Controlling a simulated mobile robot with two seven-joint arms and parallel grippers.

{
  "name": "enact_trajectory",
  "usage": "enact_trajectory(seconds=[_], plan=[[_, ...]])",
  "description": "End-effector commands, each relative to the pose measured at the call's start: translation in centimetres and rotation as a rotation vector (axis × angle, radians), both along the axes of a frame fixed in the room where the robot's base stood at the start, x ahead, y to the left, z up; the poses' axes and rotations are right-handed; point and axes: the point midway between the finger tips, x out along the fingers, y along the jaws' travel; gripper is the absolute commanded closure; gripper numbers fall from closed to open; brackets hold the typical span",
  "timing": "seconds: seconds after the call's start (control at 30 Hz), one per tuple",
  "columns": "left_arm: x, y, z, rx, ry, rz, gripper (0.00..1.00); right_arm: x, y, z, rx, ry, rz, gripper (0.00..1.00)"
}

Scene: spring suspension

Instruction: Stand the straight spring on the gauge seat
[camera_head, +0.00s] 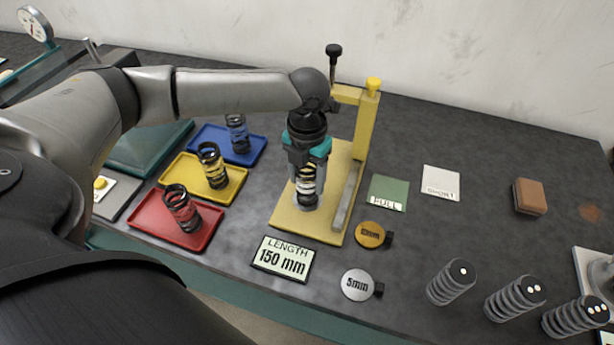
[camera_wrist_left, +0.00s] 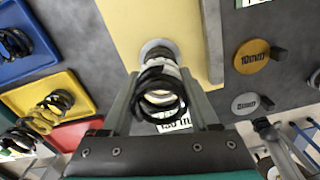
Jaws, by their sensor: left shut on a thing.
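My left gripper (camera_head: 308,172) points down over the yellow gauge (camera_head: 334,225), shut on a spring (camera_head: 307,187) with dark coils and pale bands. The spring looks roughly upright, its lower end at the round grey gauge seat (camera_head: 306,206). In the left wrist view the spring (camera_wrist_left: 160,92) sits between the two fingers (camera_wrist_left: 162,100), with the seat (camera_wrist_left: 155,46) just beyond it. I cannot tell whether the spring touches the seat. The gauge's yellow post (camera_head: 366,130) stands just right of the gripper.
Blue (camera_head: 258,147), yellow (camera_head: 238,181) and red (camera_head: 205,238) trays at left each hold a spring. A "LENGTH 150 mm" display (camera_head: 283,259) and 10mm (camera_head: 370,235) and 5mm (camera_head: 357,284) discs lie nearby. Grey springs (camera_head: 452,281) stand at front right.

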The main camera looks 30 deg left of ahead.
Motion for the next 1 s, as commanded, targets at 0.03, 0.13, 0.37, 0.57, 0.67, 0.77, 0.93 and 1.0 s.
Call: enact_trajectory(seconds=[0.03,0.13,0.37,0.57,0.67,0.77,0.93,1.0], plan=[[0.0,0.0,-0.1,-0.001,0.0,0.0,1.0,0.0,0.0,0.1,0.0,0.0,0.0,0.47],[0.0,0.0,-0.2,-0.001,0.0,0.0,0.29,0.0,0.0,0.0,0.0,0.0,0.0,0.47],[0.0,0.0,-0.2,0.0,0.0,0.0,0.09,0.0,0.0,0.0,0.001,0.0,0.0,0.47],[0.0,0.0,-0.1,0.0,0.0,0.0,0.09,0.0,0.1,0.0,0.001,0.0,0.0,0.47],[0.0,0.0,0.6,0.0,-0.001,0.001,0.09,0.0,0.1,0.1,0.001,0.0,0.0,0.47],[0.1,0.0,2.1,-0.002,-0.002,0.001,0.09,0.0,0.1,0.4,0.002,0.0,0.0,0.47],[0.1,0.0,5.9,-0.002,-0.004,0.001,0.09,0.0,0.2,1.2,0.002,-0.001,0.0,0.47],[0.1,0.0,7.4,-0.002,-0.005,0.0,0.09,0.0,0.2,1.4,0.003,0.0,0.0,0.47]])
